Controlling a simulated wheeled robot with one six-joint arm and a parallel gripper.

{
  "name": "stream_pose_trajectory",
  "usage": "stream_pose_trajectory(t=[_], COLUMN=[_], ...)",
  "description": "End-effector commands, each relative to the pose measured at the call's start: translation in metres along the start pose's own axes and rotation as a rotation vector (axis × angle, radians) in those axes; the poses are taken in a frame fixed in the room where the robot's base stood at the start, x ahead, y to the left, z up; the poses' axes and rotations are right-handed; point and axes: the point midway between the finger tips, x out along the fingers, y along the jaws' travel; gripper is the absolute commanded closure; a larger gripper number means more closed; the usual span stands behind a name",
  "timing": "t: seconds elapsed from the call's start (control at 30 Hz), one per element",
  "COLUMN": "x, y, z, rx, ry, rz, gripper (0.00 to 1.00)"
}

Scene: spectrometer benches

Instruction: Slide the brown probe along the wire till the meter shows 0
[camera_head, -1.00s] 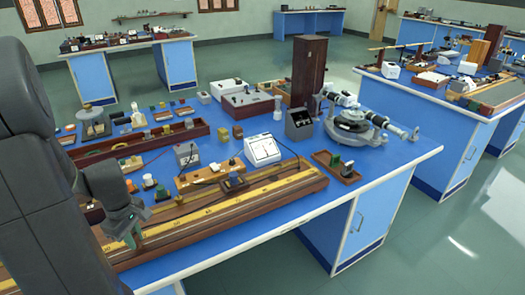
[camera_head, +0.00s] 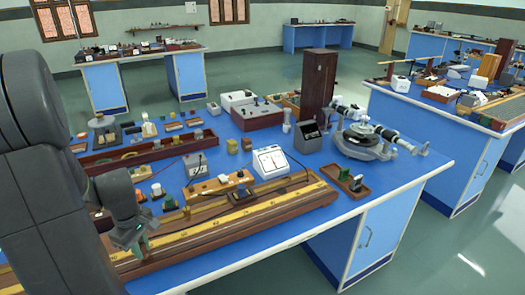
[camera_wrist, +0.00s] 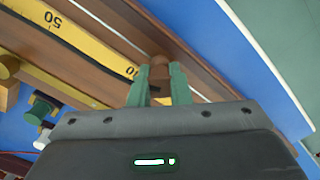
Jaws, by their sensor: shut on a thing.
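The brown probe (camera_wrist: 160,72) stands between the green fingertips of my gripper (camera_wrist: 160,88) in the wrist view; the jaws are shut on it. In the head view my gripper (camera_head: 139,251) is low over the left part of the long wooden wire board (camera_head: 290,203), which carries a yellow scale (camera_head: 215,223). The probe cannot be made out there. The wire itself is too thin to make out. The white meter (camera_head: 270,163) stands behind the board's right part, with a dial too small to read.
A small box with leads (camera_head: 195,165) and a brass-coloured block (camera_head: 232,146) stand behind the board. A wooden tray (camera_head: 345,181) lies right of its end, and a spectrometer (camera_head: 362,140) stands beyond. Blue bench top is bare along the front edge.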

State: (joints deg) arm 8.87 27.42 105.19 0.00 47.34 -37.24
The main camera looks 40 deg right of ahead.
Motion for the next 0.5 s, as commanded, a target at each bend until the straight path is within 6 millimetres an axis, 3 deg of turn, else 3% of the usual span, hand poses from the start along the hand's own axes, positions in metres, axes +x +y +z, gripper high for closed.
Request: stream_pose_trajectory(t=[0.17, 0.2, 0.3, 0.5], x=[0.0038, 0.0038, 0.0034, 0.0023], y=[-0.0024, -0.0024, -0.0020, -0.0010], z=[0.0026, 0.0026, 0.0021, 0.0012], rx=[0.002, 0.002, 0.001, 0.001], ry=[-0.008, -0.008, -0.007, -0.004], rz=[-0.008, -0.008, -0.007, -0.004], gripper=[1.00, 0.75, 0.58, 0.58])
